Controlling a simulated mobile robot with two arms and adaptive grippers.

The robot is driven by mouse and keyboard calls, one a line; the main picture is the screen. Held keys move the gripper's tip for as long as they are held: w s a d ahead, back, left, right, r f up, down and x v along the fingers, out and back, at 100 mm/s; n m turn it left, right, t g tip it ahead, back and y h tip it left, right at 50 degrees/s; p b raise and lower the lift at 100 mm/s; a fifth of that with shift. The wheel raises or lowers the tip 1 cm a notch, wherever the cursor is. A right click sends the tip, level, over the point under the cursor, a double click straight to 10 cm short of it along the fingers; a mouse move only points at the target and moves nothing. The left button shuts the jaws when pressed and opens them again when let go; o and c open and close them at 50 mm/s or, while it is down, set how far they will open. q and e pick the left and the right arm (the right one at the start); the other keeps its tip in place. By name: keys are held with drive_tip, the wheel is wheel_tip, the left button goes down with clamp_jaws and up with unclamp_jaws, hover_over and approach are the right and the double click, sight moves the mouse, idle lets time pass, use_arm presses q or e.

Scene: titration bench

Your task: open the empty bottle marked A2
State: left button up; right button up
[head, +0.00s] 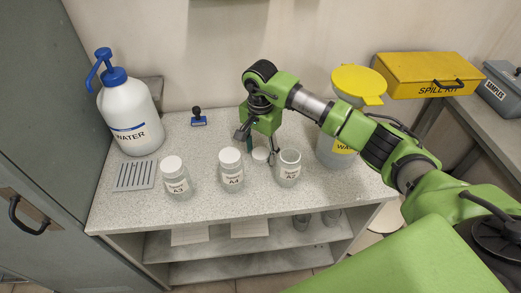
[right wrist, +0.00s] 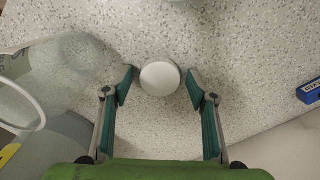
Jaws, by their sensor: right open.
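The clear bottle A2 (head: 289,168) stands upright on the bench with its mouth uncovered and looks empty. Its clear wall also shows at the left of the right wrist view (right wrist: 70,75). A round white cap (head: 261,154) lies on the bench just left of A2. In the right wrist view the cap (right wrist: 160,78) is between the fingertips, with a gap on each side. My right gripper (head: 255,143) points down over the cap, open and holding nothing. Its fingers (right wrist: 160,85) are spread around the cap. My left gripper is out of view.
Capped bottles A4 (head: 231,170) and A3 (head: 176,178) stand left of A2. The waste container (head: 335,150) with yellow funnel (head: 358,82) stands close on its right. A water bottle (head: 130,115), slotted rack (head: 134,175) and blue-based tool (head: 198,118) are farther left. The front bench strip is clear.

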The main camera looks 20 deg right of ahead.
sight(260, 153)
drive_tip(key=shift+r, duration=0.3)
wheel_tip(260, 153, up, 12)
drive_tip(key=p, duration=0.6)
